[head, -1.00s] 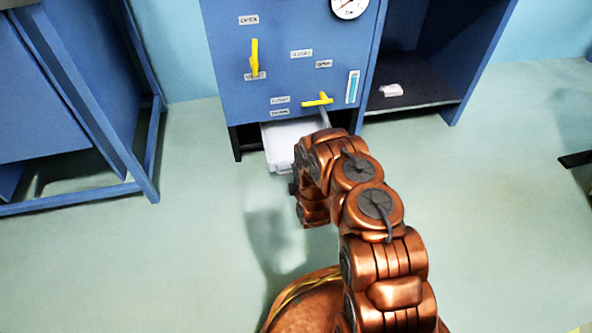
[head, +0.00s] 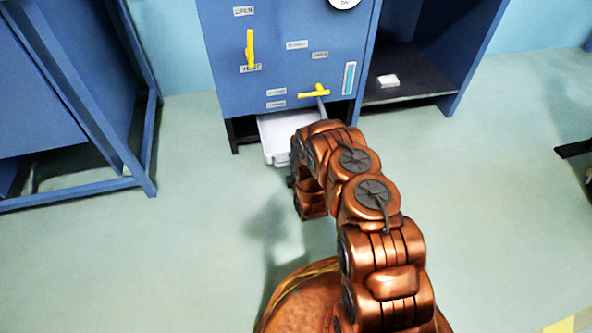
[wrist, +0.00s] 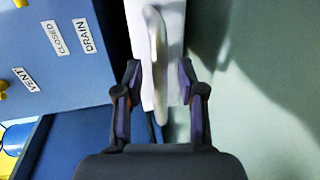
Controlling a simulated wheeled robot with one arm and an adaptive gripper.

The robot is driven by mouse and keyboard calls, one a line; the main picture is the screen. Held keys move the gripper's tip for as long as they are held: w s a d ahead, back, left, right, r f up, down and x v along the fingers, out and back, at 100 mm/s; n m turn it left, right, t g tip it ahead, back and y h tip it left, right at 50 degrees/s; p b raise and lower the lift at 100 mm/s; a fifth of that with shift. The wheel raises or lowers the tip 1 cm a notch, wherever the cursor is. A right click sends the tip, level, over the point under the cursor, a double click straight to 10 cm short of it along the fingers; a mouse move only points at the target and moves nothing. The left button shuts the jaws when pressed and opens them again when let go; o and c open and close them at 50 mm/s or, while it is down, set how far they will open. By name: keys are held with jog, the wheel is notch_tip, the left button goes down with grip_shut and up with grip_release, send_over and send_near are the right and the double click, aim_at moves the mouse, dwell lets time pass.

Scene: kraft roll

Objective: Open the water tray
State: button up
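The white water tray (head: 276,142) sits low under the blue cabinet, its front part sticking out past the cabinet's lower edge. In the wrist view the tray (wrist: 176,30) shows with a pale upright handle (wrist: 156,50) standing in front of it. My gripper (wrist: 158,75) is open, with one dark finger on each side of the handle and a visible gap on both sides. In the head view my copper arm hides most of my gripper and the tray's right side.
The blue cabinet (head: 225,75) carries yellow valve levers (head: 250,48), (head: 314,91), the lower one just above the tray. A dark open shelf (head: 410,92) with a small white item (head: 388,81) stands at right. A blue frame (head: 140,165) stands at left. Floor between is clear.

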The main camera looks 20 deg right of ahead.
jog(key=v, duration=1.1)
jog(key=shift+s, duration=0.25)
jog(key=shift+s+r, duration=0.1)
dwell(0.8)
